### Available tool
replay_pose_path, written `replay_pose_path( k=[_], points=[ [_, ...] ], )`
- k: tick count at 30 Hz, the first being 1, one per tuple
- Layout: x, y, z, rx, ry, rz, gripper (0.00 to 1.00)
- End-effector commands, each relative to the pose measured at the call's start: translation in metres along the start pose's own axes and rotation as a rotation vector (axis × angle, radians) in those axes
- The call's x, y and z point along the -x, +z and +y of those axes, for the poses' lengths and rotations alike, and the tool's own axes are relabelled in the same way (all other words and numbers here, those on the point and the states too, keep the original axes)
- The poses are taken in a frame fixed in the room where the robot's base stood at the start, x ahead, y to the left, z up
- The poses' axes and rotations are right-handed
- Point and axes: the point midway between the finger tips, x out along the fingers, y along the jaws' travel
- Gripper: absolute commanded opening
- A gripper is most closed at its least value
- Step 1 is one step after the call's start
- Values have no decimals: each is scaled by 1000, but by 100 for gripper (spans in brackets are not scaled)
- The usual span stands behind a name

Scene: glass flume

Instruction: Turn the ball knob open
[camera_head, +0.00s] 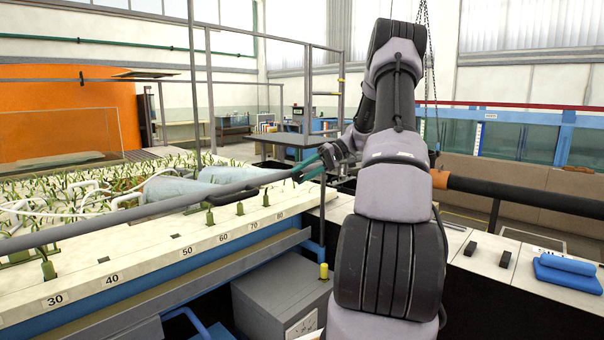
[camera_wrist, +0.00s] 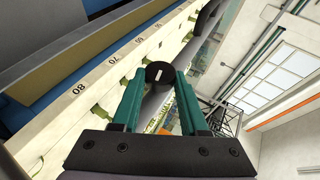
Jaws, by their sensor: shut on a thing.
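The ball knob (camera_wrist: 160,73) is a round black knob with a short white mark on its face, seen in the wrist view. My gripper (camera_wrist: 161,82) has two green fingers, and their tips are closed on the knob from both sides. In the head view my gripper (camera_head: 308,169) reaches away to the left, its green fingertips at the far end of a long grey pipe. The knob is too small and too covered there to make out clearly. The mark on its face runs at a slant in the wrist view.
A pale numbered bench edge (camera_head: 187,251) runs below the grey pipe (camera_head: 130,214), with green plants and pale hoses behind. A grey box (camera_head: 281,297) stands below. Blue folded cloths (camera_head: 567,272) lie at right. A dark pipe with an orange collar (camera_head: 520,190) runs right of my arm.

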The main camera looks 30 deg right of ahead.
Motion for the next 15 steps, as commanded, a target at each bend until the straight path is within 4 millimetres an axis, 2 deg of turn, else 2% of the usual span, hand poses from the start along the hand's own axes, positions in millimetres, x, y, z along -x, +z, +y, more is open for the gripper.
replay_pose_path(
  k=[6,15],
  points=[
    [0,1,4,-56,-130,1,0],
    [0,1,6,-94,-220,-1,0]
  ],
)
